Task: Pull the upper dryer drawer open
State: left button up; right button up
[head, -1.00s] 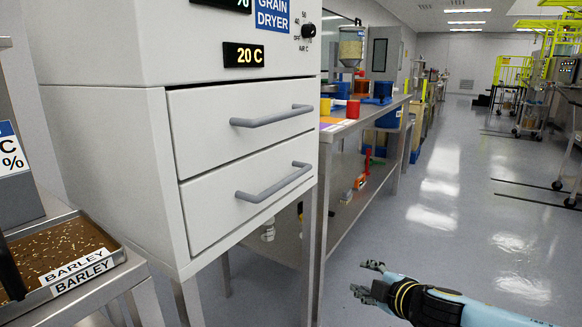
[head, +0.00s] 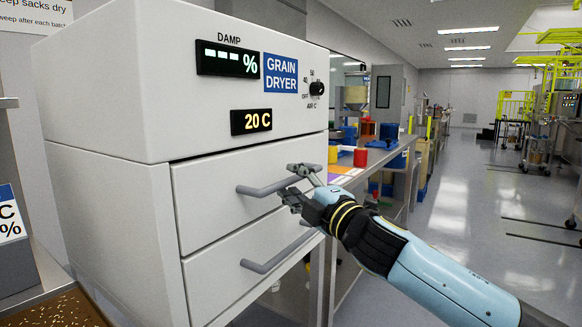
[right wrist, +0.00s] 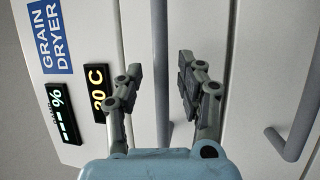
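The white grain dryer (head: 110,110) has two drawers, both flush with its front. The upper drawer (head: 215,215) has a grey bar handle (head: 258,190). My right gripper (head: 294,184) is open at the right end of that handle. In the right wrist view the upper handle (right wrist: 161,70) runs between the two spread fingers, with a gap on each side. I cannot tell how deep the fingers reach around it. My left gripper is not in view.
The lower drawer's handle (head: 270,258) lies just below my right gripper. A steel bench (head: 375,165) with coloured containers stands right of the dryer. A tray of grain (head: 60,308) sits at lower left. Open floor (head: 450,200) lies to the right.

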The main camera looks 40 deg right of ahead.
jog(key=shift+w+r, duration=0.1)
jog(key=shift+w, duration=0.65)
grip_shut()
